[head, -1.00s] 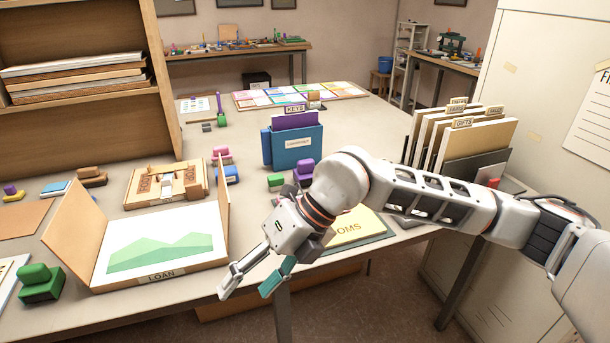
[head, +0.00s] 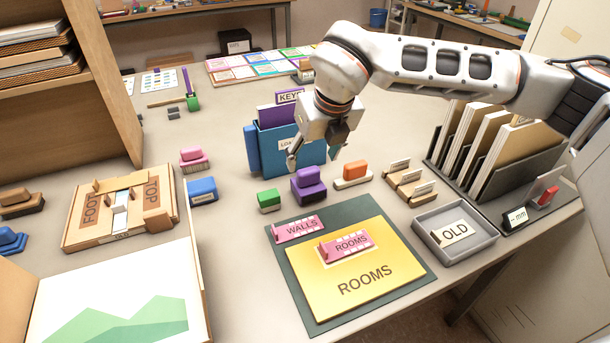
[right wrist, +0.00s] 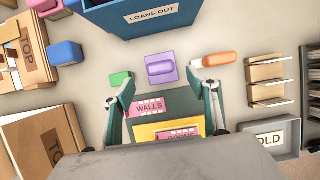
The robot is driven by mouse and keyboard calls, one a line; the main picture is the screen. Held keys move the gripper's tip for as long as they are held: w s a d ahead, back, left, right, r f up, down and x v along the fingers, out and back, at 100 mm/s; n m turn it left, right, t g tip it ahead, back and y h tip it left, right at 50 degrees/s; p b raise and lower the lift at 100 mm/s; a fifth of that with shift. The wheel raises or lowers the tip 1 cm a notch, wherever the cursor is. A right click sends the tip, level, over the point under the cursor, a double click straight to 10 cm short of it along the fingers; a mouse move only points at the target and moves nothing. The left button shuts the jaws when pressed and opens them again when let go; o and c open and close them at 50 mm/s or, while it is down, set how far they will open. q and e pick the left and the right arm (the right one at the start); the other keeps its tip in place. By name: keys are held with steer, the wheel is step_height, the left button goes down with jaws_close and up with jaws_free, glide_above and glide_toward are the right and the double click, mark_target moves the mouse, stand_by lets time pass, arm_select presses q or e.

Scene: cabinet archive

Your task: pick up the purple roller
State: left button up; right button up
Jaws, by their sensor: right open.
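The purple roller (head: 309,185) stands on the table, between a green block (head: 269,200) and an orange-topped white block (head: 353,174). In the right wrist view the purple roller (right wrist: 161,69) lies beyond and between the fingertips, apart from them. My right gripper (head: 313,160) is open and empty, above the table and just behind the roller in the head view, in front of the blue box. It also shows in the right wrist view (right wrist: 169,90), its two fingers spread wide. My left gripper does not show.
The blue box (head: 301,152) with purple folders stands behind the roller. A green mat (head: 290,285) with a yellow ROOMS folder (head: 365,285) lies in front. A grey OLD tray (head: 480,245) and a file rack (head: 480,190) stand to the right. A blue block (head: 202,190) sits left.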

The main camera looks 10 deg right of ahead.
mark_target(309, 170)
steer(key=shift+x, duration=0.85)
steer(key=shift+s+f, duration=0.1)
steer(key=shift+f, duration=0.2)
steer(key=x, duration=0.5)
steer(key=shift+w+p, duration=0.25)
steer(key=shift+p, duration=0.1)
steer(key=shift+r, duration=0.1)
steer(key=c, duration=1.3)
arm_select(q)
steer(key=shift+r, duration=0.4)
